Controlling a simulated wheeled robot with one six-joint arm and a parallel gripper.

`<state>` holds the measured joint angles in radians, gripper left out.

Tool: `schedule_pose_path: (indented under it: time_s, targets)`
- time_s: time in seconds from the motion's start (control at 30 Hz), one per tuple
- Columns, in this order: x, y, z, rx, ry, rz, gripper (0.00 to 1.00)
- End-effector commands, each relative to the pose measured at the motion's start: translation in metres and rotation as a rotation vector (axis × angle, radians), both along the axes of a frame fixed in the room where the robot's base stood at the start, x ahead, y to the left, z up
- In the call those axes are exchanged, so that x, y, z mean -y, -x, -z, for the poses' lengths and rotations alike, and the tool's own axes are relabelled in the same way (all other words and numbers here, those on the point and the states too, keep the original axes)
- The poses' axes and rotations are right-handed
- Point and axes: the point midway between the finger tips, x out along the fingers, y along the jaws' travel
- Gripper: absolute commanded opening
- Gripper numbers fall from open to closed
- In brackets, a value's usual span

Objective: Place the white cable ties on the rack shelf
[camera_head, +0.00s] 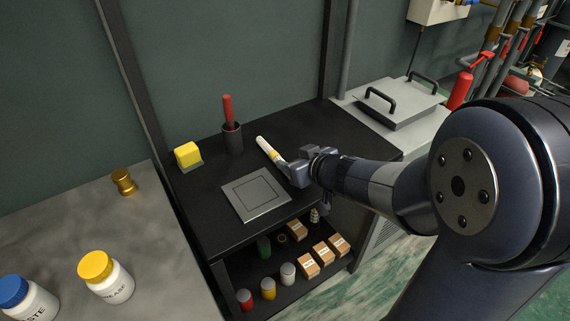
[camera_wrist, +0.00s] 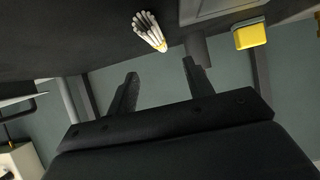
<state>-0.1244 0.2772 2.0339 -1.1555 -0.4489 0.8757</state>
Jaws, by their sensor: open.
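The white cable ties (camera_head: 266,147) are a slim white bundle with a yellow band, on the black worktop (camera_head: 212,205). In the wrist view the bundle (camera_wrist: 148,28) lies just beyond the fingertips, between their lines. My gripper (camera_head: 281,163) is close to the near end of the bundle in the head view; its fingers are partly hidden there. In the wrist view my gripper (camera_wrist: 160,68) is open, with nothing between the fingers. Below the worktop is a dark shelf (camera_head: 262,306) with cartons and jars on it.
A dark cup (camera_head: 233,139) with a red handle and a yellow block (camera_head: 187,154) stand behind on the worktop. A grey square plate (camera_head: 256,194) lies in front. Small cartons (camera_head: 308,265) and jars (camera_head: 288,273) crowd the shelf. A grey bench with bottles (camera_head: 105,277) is at left.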

Motion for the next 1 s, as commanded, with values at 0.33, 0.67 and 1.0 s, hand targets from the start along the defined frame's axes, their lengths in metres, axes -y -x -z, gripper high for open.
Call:
schedule_pose_path:
  time_s: [0.33, 0.67, 1.0]
  targets:
    - [-0.022, -0.032, 0.023, -0.002, -0.001, 0.000, 0.49]
    - [-0.041, -0.065, 0.044, -0.003, 0.000, -0.001, 0.49]
    - [-0.045, -0.072, 0.045, -0.002, -0.001, 0.001, 0.49]
